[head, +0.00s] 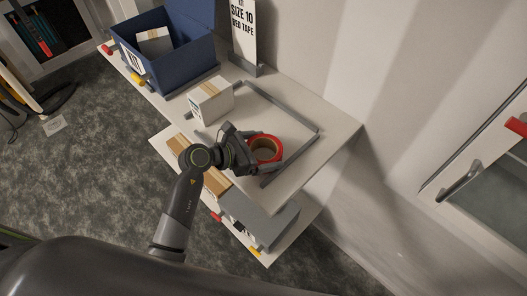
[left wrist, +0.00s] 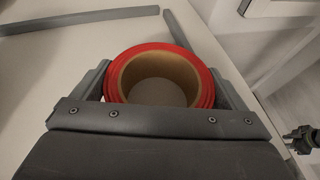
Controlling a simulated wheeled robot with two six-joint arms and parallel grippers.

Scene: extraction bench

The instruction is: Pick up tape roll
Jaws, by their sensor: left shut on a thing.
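The tape roll (head: 265,148) is red with a brown cardboard core. It is at the right part of the white shelf top, within a grey rail frame. My left gripper (head: 250,150) is shut on the tape roll, with a finger on each side of it. In the left wrist view the roll (left wrist: 207,88) sits between the two fingers of the gripper (left wrist: 160,88), its open core facing the camera. I cannot tell whether the roll touches the surface. My right gripper is not clearly in the head view.
A white box with a tan strip (head: 211,101) stands behind the gripper. The grey rail (head: 290,158) borders the area. A blue kit bin (head: 185,62) and a sign reading "SIZE 10 RED TAPE" (head: 243,30) stand further back. A lower shelf (head: 268,258) holds more boxes.

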